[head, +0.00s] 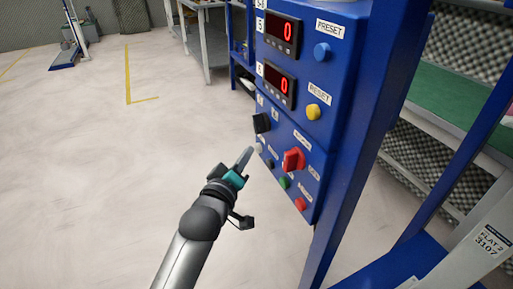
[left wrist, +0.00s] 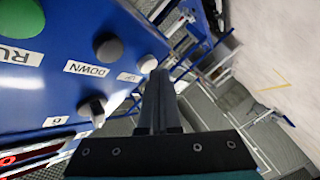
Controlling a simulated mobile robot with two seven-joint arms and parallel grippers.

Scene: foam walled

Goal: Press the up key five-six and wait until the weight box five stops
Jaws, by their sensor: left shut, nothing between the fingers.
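The blue control panel (head: 335,75) stands right of centre in the head view, with two red displays that each read 0. The white up key (head: 259,148) sits at its lower left edge; in the left wrist view the white key (left wrist: 148,64) is beside the label UP. My left gripper (head: 246,154) is shut and empty, its fingertips close to the up key. In the left wrist view the fingertips (left wrist: 158,76) lie just beside the key; I cannot tell whether they touch it. I cannot make out weight box five. My right gripper is not in view.
The grey down key (left wrist: 108,47) is next to the up key. A black selector (head: 262,123), a red switch (head: 293,159), a green button (head: 284,182) and a red button (head: 300,204) are close by. The floor (head: 90,170) to the left is open.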

